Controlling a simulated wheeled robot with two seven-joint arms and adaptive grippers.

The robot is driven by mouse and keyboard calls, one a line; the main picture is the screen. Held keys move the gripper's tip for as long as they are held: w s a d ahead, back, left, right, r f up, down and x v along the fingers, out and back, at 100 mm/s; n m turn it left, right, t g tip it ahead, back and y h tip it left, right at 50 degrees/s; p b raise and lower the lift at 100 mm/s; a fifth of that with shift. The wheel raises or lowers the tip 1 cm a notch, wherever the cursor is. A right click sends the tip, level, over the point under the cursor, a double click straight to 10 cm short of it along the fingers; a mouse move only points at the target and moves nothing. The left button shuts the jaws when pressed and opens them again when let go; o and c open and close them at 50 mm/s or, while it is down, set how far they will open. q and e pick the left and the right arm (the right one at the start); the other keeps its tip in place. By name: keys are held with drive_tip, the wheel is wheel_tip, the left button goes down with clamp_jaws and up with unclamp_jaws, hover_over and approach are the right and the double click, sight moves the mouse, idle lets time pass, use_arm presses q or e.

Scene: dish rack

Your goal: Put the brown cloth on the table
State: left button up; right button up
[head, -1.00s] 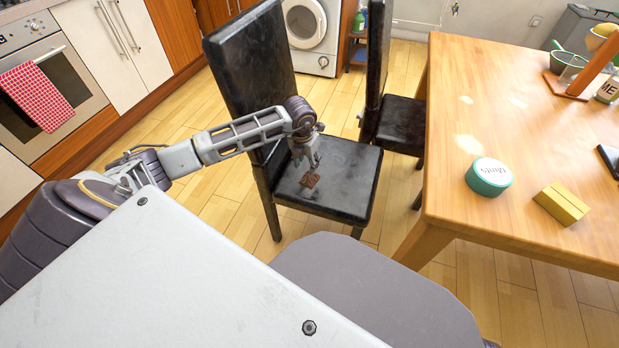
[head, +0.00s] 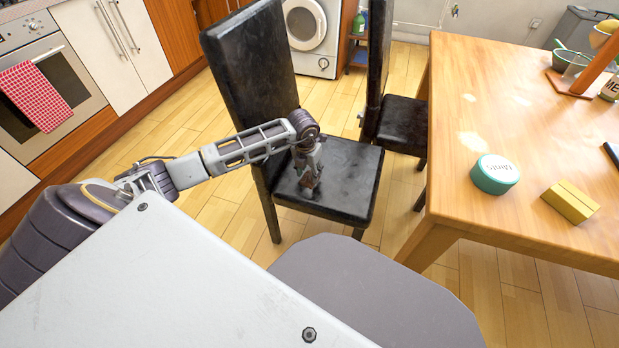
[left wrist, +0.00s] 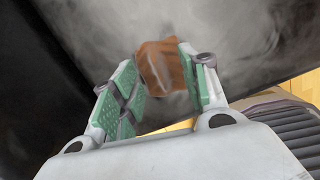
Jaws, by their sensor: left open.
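The brown cloth (left wrist: 160,65) lies on the seat of the near black chair (head: 350,185). In the left wrist view it is a small crumpled brown piece between the green-padded fingers of my left gripper (left wrist: 160,88). The fingers are open around it, and the right finger is very close to or touching its edge. In the head view my left gripper (head: 307,180) points down just over the seat and mostly hides the cloth. The wooden table (head: 450,190) stands to the right of the chair. My right gripper is not in view.
Bowls and a wooden stand (head: 575,85) are farther back. A second black chair (head: 400,125) is close to the table's left edge. The table's left part is mostly bare.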

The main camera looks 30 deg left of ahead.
sight(309, 173)
use_arm(q)
clamp_jaws()
idle(0.4)
drive_tip(key=shift+r+p, duration=0.3)
drive_tip(key=shift+r, duration=0.55)
wheel_tip(309, 173, up, 7)
drive_tip(key=shift+f+p, duration=0.1)
drive_tip(key=shift+p, duration=1.1)
drive_tip(key=shift+r, duration=0.75)
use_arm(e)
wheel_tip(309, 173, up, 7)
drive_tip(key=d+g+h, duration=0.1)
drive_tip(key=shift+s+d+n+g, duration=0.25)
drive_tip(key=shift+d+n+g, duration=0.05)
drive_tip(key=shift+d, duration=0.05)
use_arm(q)
drive_tip(key=shift+r, duration=0.1)
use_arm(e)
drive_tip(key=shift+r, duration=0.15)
